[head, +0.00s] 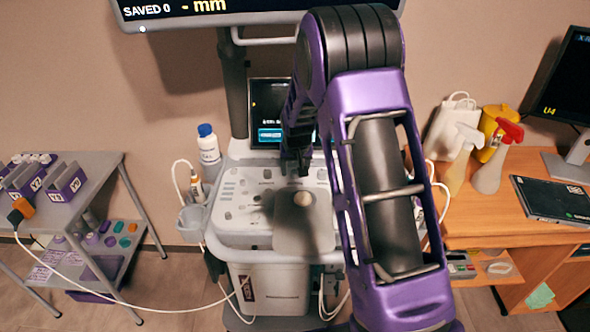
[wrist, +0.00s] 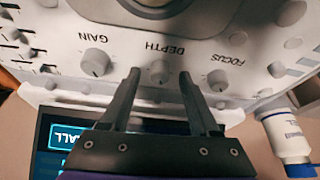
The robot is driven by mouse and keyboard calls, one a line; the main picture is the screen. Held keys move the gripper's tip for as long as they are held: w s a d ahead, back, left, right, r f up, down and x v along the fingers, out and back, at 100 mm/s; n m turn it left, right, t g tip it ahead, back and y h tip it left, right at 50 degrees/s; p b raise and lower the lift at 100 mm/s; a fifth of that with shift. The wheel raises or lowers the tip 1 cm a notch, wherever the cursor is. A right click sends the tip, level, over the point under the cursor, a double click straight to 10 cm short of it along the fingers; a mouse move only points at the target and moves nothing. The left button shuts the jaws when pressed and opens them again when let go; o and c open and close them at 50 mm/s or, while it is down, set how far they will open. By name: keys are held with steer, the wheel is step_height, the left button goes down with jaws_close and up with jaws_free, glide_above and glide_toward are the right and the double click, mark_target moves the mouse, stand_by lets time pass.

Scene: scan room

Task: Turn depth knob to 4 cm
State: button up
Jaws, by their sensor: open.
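The depth knob (wrist: 158,73) is a small grey knob on the light console panel, beside the printed word DEPTH, which appears upside down in the wrist view. My gripper (wrist: 159,75) is open, with one dark fingertip on each side of the depth knob in that view. I cannot tell whether the fingers touch it. In the head view my gripper (head: 296,172) reaches down over the upper part of the ultrasound console (head: 235,212), and the depth knob cannot be made out there. The top monitor (head: 165,12) reads "SAVED 0" and "- mm".
The gain knob (wrist: 95,62) and focus knob (wrist: 218,80) flank the depth knob. The small console screen (wrist: 65,140) lies close to my gripper. A blue-capped bottle (head: 208,145) stands left of the console. A cart (head: 95,160) is at left, a wooden desk (head: 470,210) at right.

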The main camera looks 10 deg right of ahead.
jaws_close()
stand_by(0.3)
stand_by(0.3)
steer(key=shift+d+n+y+b, duration=0.2)
steer(key=shift+n+y+b, duration=0.25)
steer(key=shift+n, duration=0.65)
steer(key=n+y, duration=0.1)
steer(key=n, duration=0.1)
steer(key=n+y, duration=0.1)
steer(key=n, duration=0.2)
steer(key=shift+n+g, duration=0.3)
jaws_free()
